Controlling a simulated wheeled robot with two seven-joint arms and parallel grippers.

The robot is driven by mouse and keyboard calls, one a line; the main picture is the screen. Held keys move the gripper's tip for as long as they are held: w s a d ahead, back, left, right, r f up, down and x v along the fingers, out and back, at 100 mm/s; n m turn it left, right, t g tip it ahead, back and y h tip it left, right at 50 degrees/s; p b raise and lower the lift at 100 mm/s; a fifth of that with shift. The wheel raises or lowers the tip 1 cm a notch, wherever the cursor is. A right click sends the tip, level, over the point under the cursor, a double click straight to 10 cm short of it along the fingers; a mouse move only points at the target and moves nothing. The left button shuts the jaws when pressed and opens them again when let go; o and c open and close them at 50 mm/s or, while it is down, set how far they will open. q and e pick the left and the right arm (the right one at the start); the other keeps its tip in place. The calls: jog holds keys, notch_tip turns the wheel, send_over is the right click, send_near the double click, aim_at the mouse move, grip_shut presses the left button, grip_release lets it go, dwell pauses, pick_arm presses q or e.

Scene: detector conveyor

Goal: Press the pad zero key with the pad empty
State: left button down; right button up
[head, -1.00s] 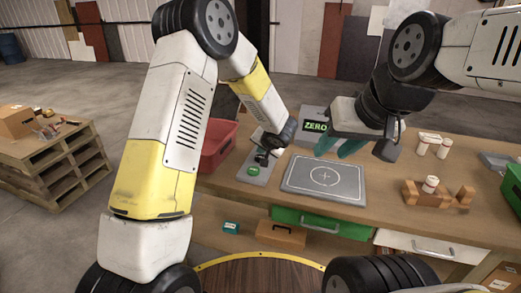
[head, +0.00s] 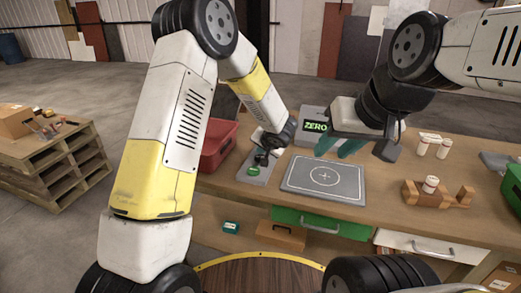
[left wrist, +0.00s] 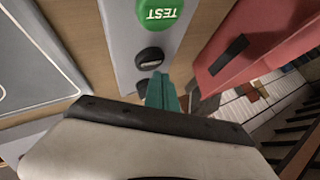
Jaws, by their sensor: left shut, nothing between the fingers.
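The pad (head: 300,185) is a grey plate with a circle and cross, and nothing lies on it. Left of it is a narrow grey key panel (head: 249,178). In the left wrist view the panel (left wrist: 122,40) carries a green TEST button (left wrist: 160,12), a black key (left wrist: 150,57) with an unreadable label, and another dark key (left wrist: 142,88). My left gripper (head: 262,157) is shut and empty over the panel's far part; its teal fingertips (left wrist: 160,82) are beside the dark keys. Contact cannot be told. A display (head: 316,126) reads ZERO. My right gripper (head: 338,147) appears open and empty beyond the pad.
A red bin (head: 217,148) stands close left of the panel. White bottles (head: 424,147) and a wooden holder (head: 415,195) with a bottle are on the right. A green drawer (head: 320,224) and a white drawer (head: 412,246) are below the bench top.

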pick_arm(q)
jog(key=shift+f, duration=0.15)
dwell(0.6)
jog(key=shift+f, duration=0.25)
jog(key=shift+f, duration=0.45)
dwell(0.6)
jog(key=shift+r, duration=0.85)
jog(key=shift+r, duration=2.55)
